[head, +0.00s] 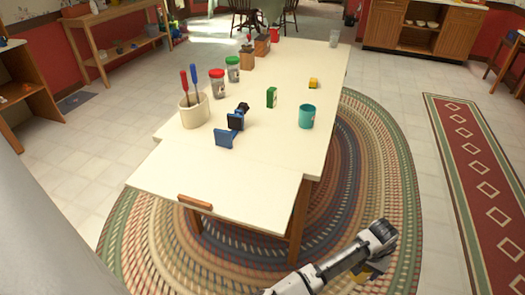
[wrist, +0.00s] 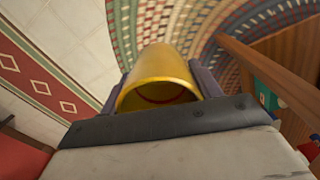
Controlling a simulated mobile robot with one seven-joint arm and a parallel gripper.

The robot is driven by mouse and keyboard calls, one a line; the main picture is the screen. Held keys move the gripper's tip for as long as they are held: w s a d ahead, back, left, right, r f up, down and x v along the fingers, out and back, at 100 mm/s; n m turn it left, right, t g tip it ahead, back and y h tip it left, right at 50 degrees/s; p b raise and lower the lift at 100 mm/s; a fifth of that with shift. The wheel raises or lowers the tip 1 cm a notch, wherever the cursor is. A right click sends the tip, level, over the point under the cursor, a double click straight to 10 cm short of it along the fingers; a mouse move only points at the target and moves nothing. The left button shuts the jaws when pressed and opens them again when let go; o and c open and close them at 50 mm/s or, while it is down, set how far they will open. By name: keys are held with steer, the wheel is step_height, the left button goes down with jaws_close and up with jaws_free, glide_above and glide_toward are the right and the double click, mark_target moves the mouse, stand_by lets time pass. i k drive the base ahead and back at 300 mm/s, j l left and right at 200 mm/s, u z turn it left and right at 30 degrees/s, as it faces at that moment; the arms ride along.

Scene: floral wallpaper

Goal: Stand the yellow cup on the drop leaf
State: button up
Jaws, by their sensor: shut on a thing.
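The yellow cup (wrist: 160,72) sits between the two fingers of my gripper (wrist: 160,85) in the wrist view, its open rim facing the camera. The gripper is shut on it. In the head view my gripper (head: 376,262) is at the lower right, over the braided rug, right of the table and clear of it. Only a small yellowish bit of the cup (head: 372,271) shows there; the rest is hidden behind the gripper. The drop leaf (head: 225,184) is the near end section of the cream table, raised level with the top, and its surface is bare.
On the main tabletop (head: 265,133) stand a crock (head: 194,112) with screwdrivers, a blue clamp-like tool (head: 228,136), a teal cup (head: 306,116), a green box (head: 271,97), a small yellow block (head: 313,83) and lidded jars. A wooden strip (head: 195,202) lies at the leaf's front edge.

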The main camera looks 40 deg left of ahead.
mark_target(252, 188)
steer(key=k+j+z, duration=0.1)
steer(key=j+z, duration=0.15)
steer(key=j, duration=0.15)
steer(key=k+j+z, duration=0.2)
steer(key=j, duration=0.15)
steer(key=k+j, duration=0.15)
steer(key=j, duration=0.25)
steer(key=k+j+z, duration=0.1)
steer(key=j, duration=0.25)
steer(key=k+j, duration=0.25)
steer(key=j, duration=0.15)
steer(key=k+j+z, duration=0.1)
steer(key=j, duration=0.3)
steer(key=k, duration=0.05)
